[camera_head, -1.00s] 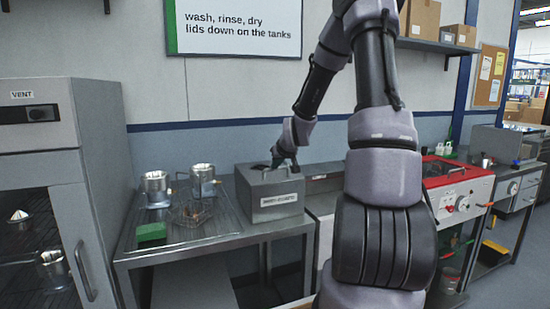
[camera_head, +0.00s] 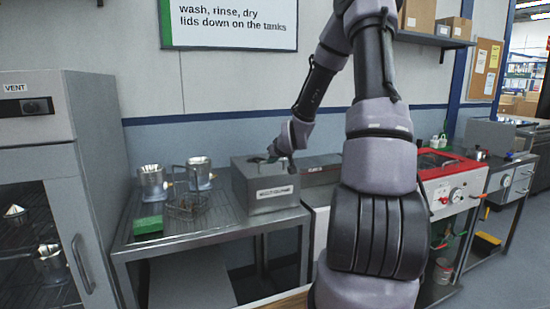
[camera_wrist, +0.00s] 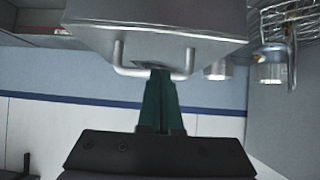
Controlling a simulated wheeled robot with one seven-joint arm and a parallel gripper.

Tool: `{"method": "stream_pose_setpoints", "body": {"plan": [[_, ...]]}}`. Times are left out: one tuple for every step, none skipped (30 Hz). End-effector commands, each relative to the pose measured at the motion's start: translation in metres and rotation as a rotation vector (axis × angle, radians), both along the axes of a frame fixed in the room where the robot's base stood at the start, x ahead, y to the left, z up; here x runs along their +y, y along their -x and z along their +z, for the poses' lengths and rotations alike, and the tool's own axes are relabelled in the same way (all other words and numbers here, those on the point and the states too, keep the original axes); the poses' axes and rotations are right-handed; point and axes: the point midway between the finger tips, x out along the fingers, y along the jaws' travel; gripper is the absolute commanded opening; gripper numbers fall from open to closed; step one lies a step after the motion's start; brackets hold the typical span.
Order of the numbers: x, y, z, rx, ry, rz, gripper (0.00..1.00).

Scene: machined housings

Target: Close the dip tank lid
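The grey box-shaped tank (camera_head: 268,203) stands on the metal bench, with a label on its front too blurred to read. Its top looks flat and level, with a dark patch beside my gripper that could be shadow or a gap. The wrist view shows the tank (camera_wrist: 160,25) at the top and a U-shaped metal handle (camera_wrist: 128,71) on it. My gripper (camera_wrist: 159,72) has its green fingers together, with their tips at the handle's bar. I cannot tell whether they touch it. In the head view, my gripper (camera_head: 280,162) is just above the tank's top.
Metal cups (camera_head: 152,183) and a wire basket (camera_head: 187,208) stand left of the tank, with a green block (camera_head: 148,225) in front. A grey vented cabinet (camera_head: 95,130) is at far left. A red-topped unit (camera_head: 445,165) stands to the right, beyond my arm.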

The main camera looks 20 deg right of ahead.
Motion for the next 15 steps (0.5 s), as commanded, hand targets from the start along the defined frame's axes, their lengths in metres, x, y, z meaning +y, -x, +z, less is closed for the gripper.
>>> {"method": "stream_pose_setpoints", "body": {"plan": [[-0.001, 0.012, -0.015, 0.043, -0.019, -0.010, 0.00], [-0.001, 0.014, -0.012, 0.041, -0.019, -0.010, 0.00], [-0.001, 0.018, -0.009, 0.040, -0.019, -0.011, 0.00], [-0.001, 0.022, -0.006, 0.038, -0.017, -0.010, 0.00], [-0.001, 0.025, -0.002, 0.035, -0.016, -0.008, 0.00], [-0.001, 0.031, 0.004, 0.030, -0.013, -0.009, 0.00], [-0.001, 0.035, 0.009, 0.026, -0.011, -0.009, 0.00], [-0.001, 0.039, 0.014, 0.023, -0.010, -0.008, 0.00], [0.000, 0.046, 0.020, 0.019, -0.006, -0.007, 0.00], [-0.001, 0.050, 0.024, 0.016, -0.006, -0.006, 0.00], [0.000, 0.054, 0.029, 0.013, -0.004, -0.007, 0.00], [0.000, 0.060, 0.034, 0.011, -0.003, -0.005, 0.00], [0.000, 0.064, 0.037, 0.009, -0.002, -0.006, 0.00], [0.000, 0.068, 0.041, 0.006, -0.001, -0.006, 0.00], [0.001, 0.072, 0.046, 0.004, -0.001, -0.004, 0.00]]}}
